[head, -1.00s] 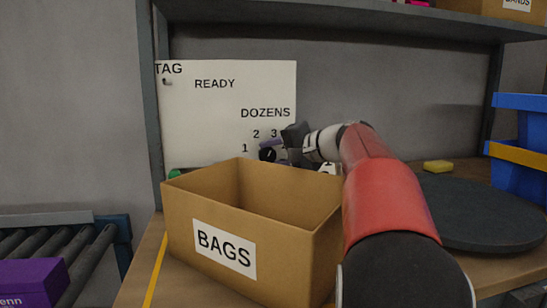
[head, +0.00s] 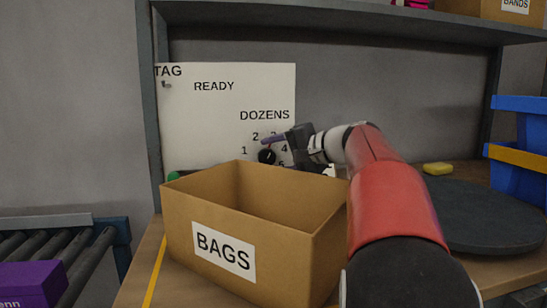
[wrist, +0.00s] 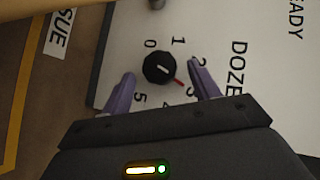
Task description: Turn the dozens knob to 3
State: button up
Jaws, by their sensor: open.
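The dozens knob (head: 267,156) is a round black dial low on the white panel (head: 225,115), under the word DOZENS. In the wrist view the knob (wrist: 158,68) has a short white line on its face, and a red mark lies beside it towards the 3. The digits 0 to 5 ring it. The exact reading is too small to tell. My gripper (head: 270,143) is at the panel, open. In the wrist view its two purple fingers (wrist: 160,72) stand on either side of the knob, with gaps visible. The head view hides part of the digits behind my gripper.
A cardboard box labelled BAGS (head: 225,249) stands in front of the panel, below my arm. A dark round turntable (head: 480,215) and a yellow sponge (head: 437,168) are on the right. Blue bins (head: 518,150) stand at the far right. A shelf (head: 350,20) hangs above.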

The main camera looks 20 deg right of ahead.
jog(key=v, duration=0.6)
jog(key=shift+s, duration=0.25)
jog(key=shift+d, duration=0.1)
